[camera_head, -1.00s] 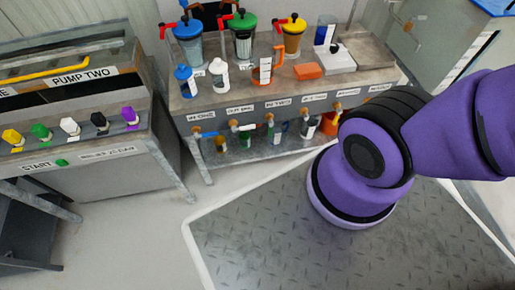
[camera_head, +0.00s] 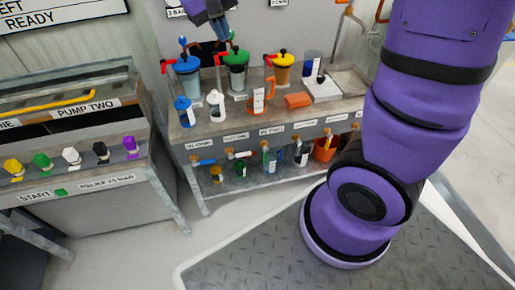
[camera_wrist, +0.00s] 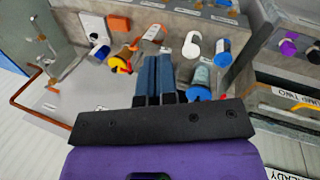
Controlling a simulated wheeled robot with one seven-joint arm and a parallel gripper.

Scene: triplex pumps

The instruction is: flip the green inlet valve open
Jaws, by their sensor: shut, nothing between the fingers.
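A green-lidded pot (camera_head: 236,57) with a red handle stands on the bench top. My gripper (camera_head: 221,31) is shut and empty, pointing down just above this pot. In the wrist view, its blue-grey fingers (camera_wrist: 153,78) are together over the bench, and the green lid is not visible.
A blue-lidded pot (camera_head: 187,64) and yellow-lidded pot (camera_head: 284,60) flank the green one. An orange bucket (camera_head: 326,149) is below at right.

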